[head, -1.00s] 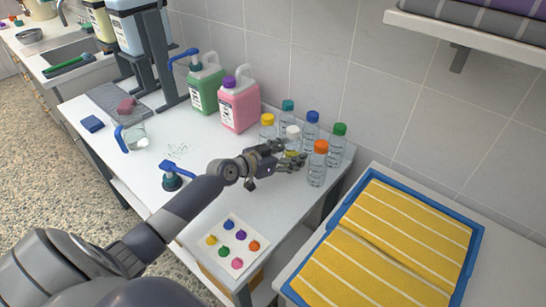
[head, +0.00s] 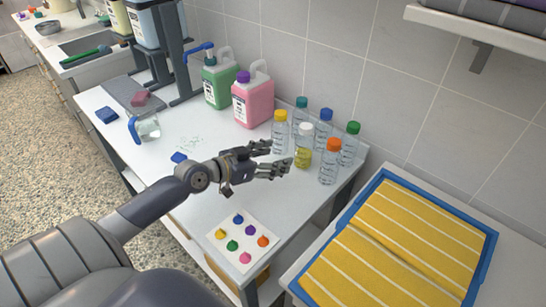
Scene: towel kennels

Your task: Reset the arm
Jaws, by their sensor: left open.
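My left arm comes in from the lower left and reaches over the white table. My left gripper (head: 275,159) is open and empty, with its fingers pointing at the bottles. A white-capped bottle with yellow liquid (head: 303,153) stands just beyond the fingertips, and I cannot tell whether they touch it. Around it stand clear bottles with a yellow cap (head: 280,138), a teal cap (head: 300,122), a blue cap (head: 323,135), a green cap (head: 349,148) and an orange cap (head: 328,168). My right gripper is not in view.
A green jug (head: 220,85) and a pink jug (head: 253,100) stand by the wall. A clear pitcher (head: 148,127) is at the left. A card with coloured dots (head: 243,238) lies at the front. A blue tray (head: 478,270) with yellow towels is at the right, below a wall shelf (head: 490,38).

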